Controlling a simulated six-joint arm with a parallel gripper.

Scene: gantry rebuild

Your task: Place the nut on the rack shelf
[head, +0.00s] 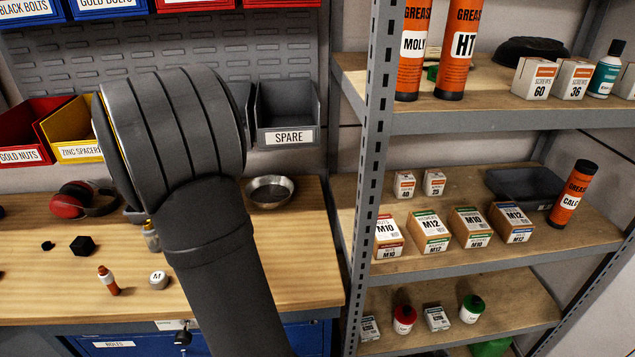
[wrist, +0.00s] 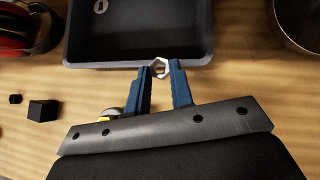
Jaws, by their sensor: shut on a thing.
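The silver hex nut (wrist: 158,60) is between the blue fingertips of my gripper (wrist: 161,69) in the wrist view. My gripper is shut on it, at the near rim of a dark tray (wrist: 195,58); I cannot tell whether the nut touches the rim. In the head view my arm hides the gripper and nut. The rack stands at the right of that view, apart from the bench. It has an upper shelf (head: 480,121), a middle shelf (head: 465,187) and a lower shelf (head: 520,310).
A metal rack post (head: 371,150) stands between bench and shelves. Boxes such as the M12 box (head: 428,232), a grease tube (head: 571,195) and a dark tray (head: 535,185) occupy the middle shelf. A metal bowl (head: 270,191) and red earmuffs (head: 70,200) lie on the bench.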

